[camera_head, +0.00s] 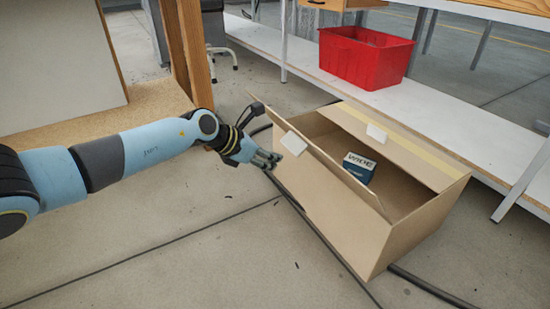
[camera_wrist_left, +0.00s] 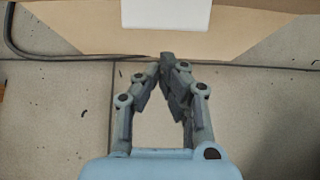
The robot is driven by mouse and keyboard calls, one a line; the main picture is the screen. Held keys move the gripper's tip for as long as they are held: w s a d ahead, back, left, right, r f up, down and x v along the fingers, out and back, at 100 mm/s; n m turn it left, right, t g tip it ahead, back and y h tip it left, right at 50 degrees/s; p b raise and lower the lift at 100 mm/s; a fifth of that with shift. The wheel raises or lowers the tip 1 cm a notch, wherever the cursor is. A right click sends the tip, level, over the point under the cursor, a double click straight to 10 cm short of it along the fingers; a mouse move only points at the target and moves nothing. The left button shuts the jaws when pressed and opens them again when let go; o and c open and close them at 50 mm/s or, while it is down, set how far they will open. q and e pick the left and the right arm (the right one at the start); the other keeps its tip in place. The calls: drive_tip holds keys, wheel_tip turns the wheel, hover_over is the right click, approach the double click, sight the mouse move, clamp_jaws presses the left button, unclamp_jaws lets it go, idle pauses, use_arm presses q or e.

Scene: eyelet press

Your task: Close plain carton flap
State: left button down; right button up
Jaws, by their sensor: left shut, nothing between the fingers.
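A plain cardboard carton (camera_head: 345,226) sits on the floor, open at the top. Its near flap (camera_head: 322,156) is tilted up and stands raised over the opening, with a white label (camera_head: 294,143) on its outer face. The far flap (camera_head: 395,139) lies back, with a white patch and a yellowish strip. A dark blue box (camera_head: 359,168) is inside the carton. My left gripper (camera_head: 276,160) is shut and empty, at the near flap's outer side by the label. In the left wrist view its fingertips (camera_wrist_left: 166,60) meet just short of the cardboard; contact cannot be told. My right gripper is not in view.
A red bin (camera_head: 365,58) stands on a low white shelf (camera_head: 300,56) behind the carton. A dark cable (camera_head: 420,283) runs on the floor beside and under the carton. A wooden post (camera_head: 187,50) stands at the left. The floor in front is clear.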

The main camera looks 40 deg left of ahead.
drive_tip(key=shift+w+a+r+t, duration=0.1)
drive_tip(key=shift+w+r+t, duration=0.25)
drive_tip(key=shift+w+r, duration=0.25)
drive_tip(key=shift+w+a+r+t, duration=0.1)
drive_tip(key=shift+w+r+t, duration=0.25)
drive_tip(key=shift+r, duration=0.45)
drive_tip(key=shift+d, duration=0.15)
